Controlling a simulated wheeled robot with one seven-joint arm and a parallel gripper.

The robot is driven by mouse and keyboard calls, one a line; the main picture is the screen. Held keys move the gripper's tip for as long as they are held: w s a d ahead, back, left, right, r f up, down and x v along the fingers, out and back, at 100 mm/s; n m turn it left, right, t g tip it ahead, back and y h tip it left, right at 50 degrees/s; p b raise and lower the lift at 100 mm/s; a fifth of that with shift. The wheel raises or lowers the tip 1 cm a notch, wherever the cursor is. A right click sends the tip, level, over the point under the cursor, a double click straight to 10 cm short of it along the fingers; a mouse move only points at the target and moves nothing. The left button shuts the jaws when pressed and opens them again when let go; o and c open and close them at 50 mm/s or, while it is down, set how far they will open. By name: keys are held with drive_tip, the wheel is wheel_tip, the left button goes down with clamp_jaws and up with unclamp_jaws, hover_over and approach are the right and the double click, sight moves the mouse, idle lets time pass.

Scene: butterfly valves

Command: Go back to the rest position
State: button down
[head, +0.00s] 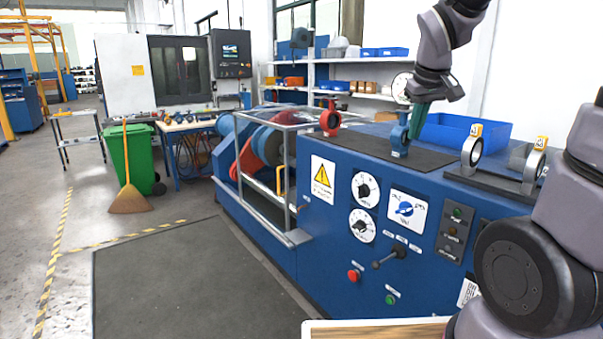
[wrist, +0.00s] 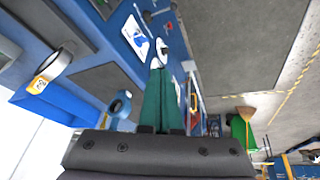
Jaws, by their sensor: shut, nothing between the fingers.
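My gripper (head: 415,132) hangs from my arm over the blue machine bench, its green fingers pointing down. The fingers are together with nothing between them, as the wrist view (wrist: 160,75) also shows. A blue butterfly valve (head: 399,139) stands upright on the dark mat, just left of the fingertips in the head view. It also shows in the wrist view (wrist: 118,105), left of the fingers; whether they touch it I cannot tell. A red valve (head: 330,119) stands farther left. Two silver ring valves with yellow tags (head: 470,152) (head: 534,169) stand to the right.
The bench front (head: 330,220) carries gauges, buttons and a lever. A blue bin (head: 460,132) lies behind the valves. A railing (head: 283,180) encloses rollers at left. A green trash bin (head: 140,160) and broom stand on the floor. The dark floor mat (head: 180,280) is clear.

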drive_tip(key=s+a+r+m+t+y, duration=0.1)
drive_tip(key=s+r+m, duration=0.2)
drive_tip(key=s, duration=0.4)
drive_tip(key=s+a+r+m+t+y, duration=0.1)
drive_tip(key=s+r+m, duration=0.1)
drive_tip(key=s, duration=0.6)
drive_tip(key=shift+s+r+m, duration=0.2)
drive_tip(key=shift+r+m, duration=0.2)
drive_tip(key=shift+r, duration=0.1)
idle(0.4)
